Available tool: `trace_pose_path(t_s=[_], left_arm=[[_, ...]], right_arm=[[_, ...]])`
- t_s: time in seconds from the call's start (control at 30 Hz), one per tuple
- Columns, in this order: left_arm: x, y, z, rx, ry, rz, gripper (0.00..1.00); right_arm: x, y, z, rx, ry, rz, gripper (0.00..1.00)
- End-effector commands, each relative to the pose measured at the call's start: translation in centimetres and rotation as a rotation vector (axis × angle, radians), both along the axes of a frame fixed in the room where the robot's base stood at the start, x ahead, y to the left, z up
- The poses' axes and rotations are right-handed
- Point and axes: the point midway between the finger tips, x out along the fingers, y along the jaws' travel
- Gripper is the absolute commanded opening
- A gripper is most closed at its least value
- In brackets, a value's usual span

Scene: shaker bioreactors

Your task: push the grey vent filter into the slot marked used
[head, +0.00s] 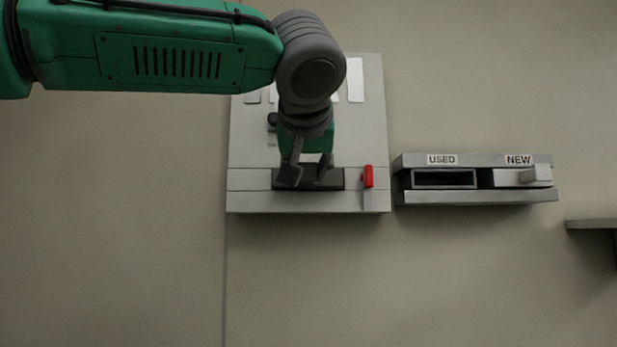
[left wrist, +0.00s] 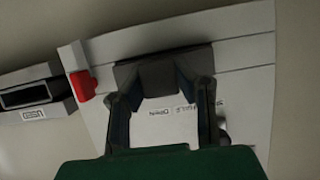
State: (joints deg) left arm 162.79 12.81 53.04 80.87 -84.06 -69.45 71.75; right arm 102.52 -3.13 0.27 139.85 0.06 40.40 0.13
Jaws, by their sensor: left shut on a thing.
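My left gripper (head: 308,172) points down in front of the dark recess in the light grey wall unit (head: 250,135). In the left wrist view its two fingers are closed on the sides of a dark grey block, the grey vent filter (left wrist: 158,76), at that recess. I cannot tell how deep it sits. In the head view the fingers largely hide it. The slot marked USED (head: 444,179) is to the right of the unit, dark and empty inside. It also shows at the left in the left wrist view (left wrist: 27,95). My right gripper is not in view.
A red latch (head: 367,176) stands upright just right of the recess. The slot holder (head: 484,160) also has a NEW slot with a pale, knobbed filter (head: 520,177) in it. A grey ledge (head: 592,224) is at the far right. The wall below is clear.

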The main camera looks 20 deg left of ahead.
Motion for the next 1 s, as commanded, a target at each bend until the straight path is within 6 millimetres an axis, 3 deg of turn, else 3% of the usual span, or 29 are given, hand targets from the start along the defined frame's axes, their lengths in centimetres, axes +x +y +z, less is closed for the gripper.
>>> trace_pose_path(t_s=[1.0], left_arm=[[-1.9,-0.6,0.0,-0.001,-0.001,0.0,0.0]], right_arm=[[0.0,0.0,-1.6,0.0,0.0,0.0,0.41]])
